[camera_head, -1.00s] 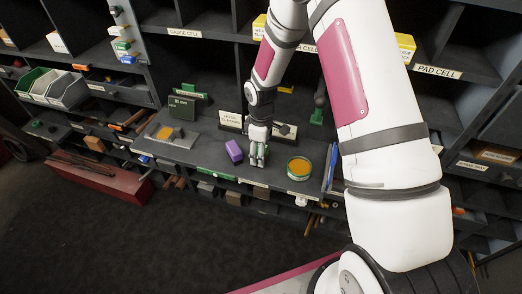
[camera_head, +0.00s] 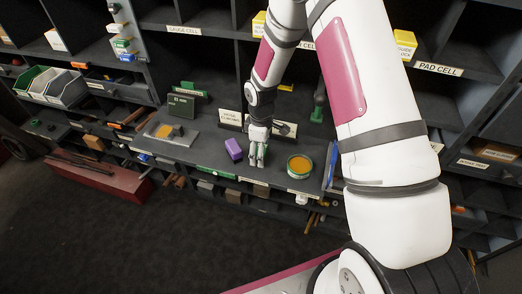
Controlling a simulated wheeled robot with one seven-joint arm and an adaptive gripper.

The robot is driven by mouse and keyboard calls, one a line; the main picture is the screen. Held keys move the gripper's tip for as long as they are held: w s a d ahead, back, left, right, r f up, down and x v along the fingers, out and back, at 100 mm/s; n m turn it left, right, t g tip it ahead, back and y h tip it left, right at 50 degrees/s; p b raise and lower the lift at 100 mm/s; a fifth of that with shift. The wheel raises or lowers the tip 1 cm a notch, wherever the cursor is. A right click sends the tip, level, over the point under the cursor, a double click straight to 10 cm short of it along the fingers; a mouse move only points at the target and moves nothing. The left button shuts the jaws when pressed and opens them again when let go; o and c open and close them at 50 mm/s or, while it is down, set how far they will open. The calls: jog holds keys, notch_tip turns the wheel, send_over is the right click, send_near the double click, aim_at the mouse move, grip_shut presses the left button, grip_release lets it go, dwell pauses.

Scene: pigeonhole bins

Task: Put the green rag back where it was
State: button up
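My gripper (camera_head: 257,156) points down at the worktop (camera_head: 212,155), near its front edge. It is between a purple block (camera_head: 234,149) on its left and a round tin with orange contents (camera_head: 299,166) on its right. Small green patches show at its fingers. I cannot tell whether they are a rag or part of the gripper, nor whether the fingers are open or shut. No green rag can be made out for sure; my arm hides part of the shelves on the right.
Pigeonholes rise behind the worktop, one labelled PAD CELL (camera_head: 439,69). A dark green box (camera_head: 181,105), a grey plate (camera_head: 170,134) and a small sign (camera_head: 231,118) stand at the back and left. A blue upright piece (camera_head: 330,166) is right of the tin.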

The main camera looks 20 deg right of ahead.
jog(key=o, duration=0.5)
jog(key=shift+o, duration=0.2)
jog(key=shift+r, duration=0.1)
jog(key=shift+r+p, duration=1.2)
jog(key=shift+r, duration=2.75)
